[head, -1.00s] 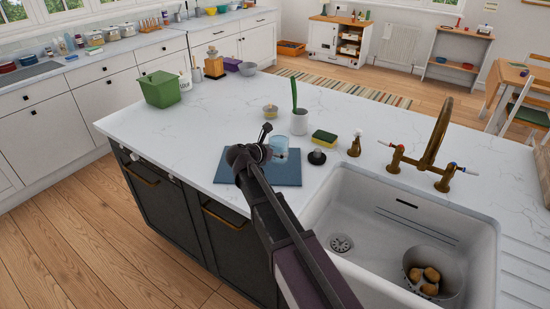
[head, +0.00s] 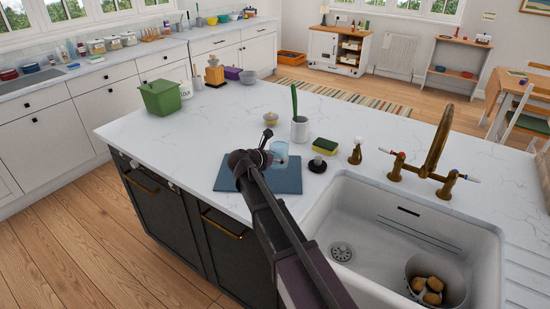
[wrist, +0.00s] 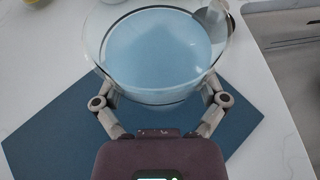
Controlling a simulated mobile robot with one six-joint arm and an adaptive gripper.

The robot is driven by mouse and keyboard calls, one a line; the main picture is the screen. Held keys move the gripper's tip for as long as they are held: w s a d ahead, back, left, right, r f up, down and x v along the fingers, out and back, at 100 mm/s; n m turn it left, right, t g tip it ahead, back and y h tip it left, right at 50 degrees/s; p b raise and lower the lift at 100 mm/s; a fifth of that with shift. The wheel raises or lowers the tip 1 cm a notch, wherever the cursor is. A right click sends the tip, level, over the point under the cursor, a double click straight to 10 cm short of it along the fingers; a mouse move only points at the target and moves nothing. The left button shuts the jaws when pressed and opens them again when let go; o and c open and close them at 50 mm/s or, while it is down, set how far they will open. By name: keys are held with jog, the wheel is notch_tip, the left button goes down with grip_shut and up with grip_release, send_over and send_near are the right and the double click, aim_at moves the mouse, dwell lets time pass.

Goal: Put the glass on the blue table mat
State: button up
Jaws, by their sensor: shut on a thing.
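The clear glass (head: 279,152), tinted blue, is over the far edge of the blue table mat (head: 285,181) in the head view. In the wrist view the glass (wrist: 160,55) fills the upper middle, with the mat (wrist: 60,125) below and around it. My gripper (wrist: 160,92) has a finger on each side of the glass and is shut on it. In the head view my wrist hides part of the mat and the gripper's fingers. I cannot tell whether the glass touches the mat.
A white pot with a green plant (head: 299,128), a sponge (head: 325,146), a dark round stopper (head: 317,164) and a small bowl (head: 270,119) stand close behind the mat. The sink (head: 400,240) with a brass tap (head: 436,150) is at right. The counter left of the mat is clear.

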jog(key=shift+f+b, duration=1.15)
jog(key=shift+f, duration=0.2)
jog(key=shift+f, duration=0.1)
jog(key=o, duration=1)
jog(key=shift+c, duration=0.2)
jog(key=shift+r, duration=0.2)
jog(key=p+v, duration=0.4)
jog(key=v, duration=0.6)
jog(key=shift+s+a+r, duration=0.1)
jog(key=shift+s, duration=0.1)
jog(key=shift+p+v, duration=0.3)
jog(key=shift+v, duration=0.5)
